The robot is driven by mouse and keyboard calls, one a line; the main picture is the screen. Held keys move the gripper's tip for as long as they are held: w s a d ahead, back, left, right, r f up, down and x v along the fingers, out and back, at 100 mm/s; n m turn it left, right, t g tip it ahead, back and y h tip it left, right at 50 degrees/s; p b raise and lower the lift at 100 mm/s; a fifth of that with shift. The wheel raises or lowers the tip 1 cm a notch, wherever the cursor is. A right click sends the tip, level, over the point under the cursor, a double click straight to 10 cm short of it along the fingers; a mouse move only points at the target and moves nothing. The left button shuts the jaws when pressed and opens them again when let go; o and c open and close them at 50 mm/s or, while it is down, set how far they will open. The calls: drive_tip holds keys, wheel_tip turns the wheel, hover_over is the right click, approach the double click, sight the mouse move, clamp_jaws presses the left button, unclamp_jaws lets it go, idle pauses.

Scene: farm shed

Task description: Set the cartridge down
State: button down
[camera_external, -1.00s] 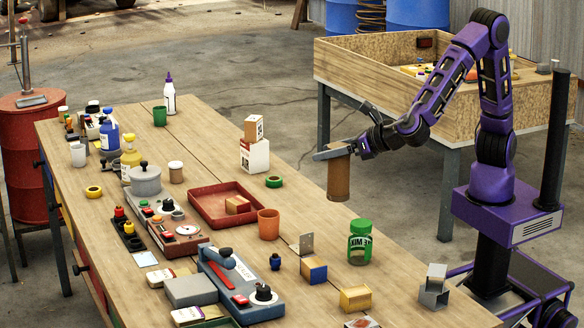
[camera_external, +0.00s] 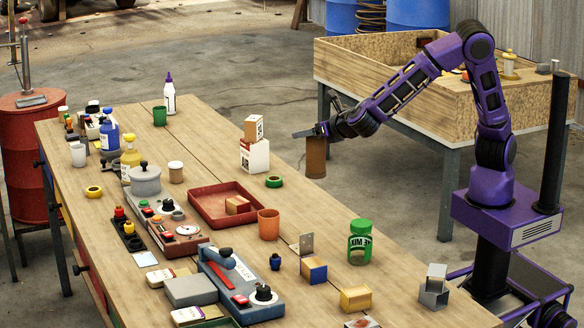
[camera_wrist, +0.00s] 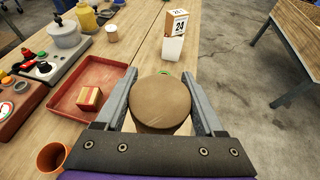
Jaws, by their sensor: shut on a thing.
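The cartridge is a brown cylinder (camera_external: 315,158), held upright by my gripper (camera_external: 308,133) near the right edge of the long wooden table (camera_external: 215,140). In the wrist view its round brown top (camera_wrist: 160,103) sits between the two grey fingers of my gripper (camera_wrist: 163,100), which are shut on it. In the external view the cartridge's lower end appears close to the table edge; I cannot tell whether it touches the tabletop. The tabletop directly under it is mostly hidden in the wrist view.
A wooden-walled bin (camera_external: 395,105) is behind. Bare tabletop lies around the white boxes.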

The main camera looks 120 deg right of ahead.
sight(310, 168)
wheel_tip(310, 168, down, 11)
drive_tip(key=b, duration=0.3)
drive_tip(key=shift+r, duration=0.2)
drive_tip(key=shift+f, duration=0.2)
unclamp_jaws()
drive_tip(key=shift+r, duration=0.1)
drive_tip(key=shift+r, duration=0.25)
drive_tip(key=p+v, duration=0.2)
drive_tip(key=v, duration=1)
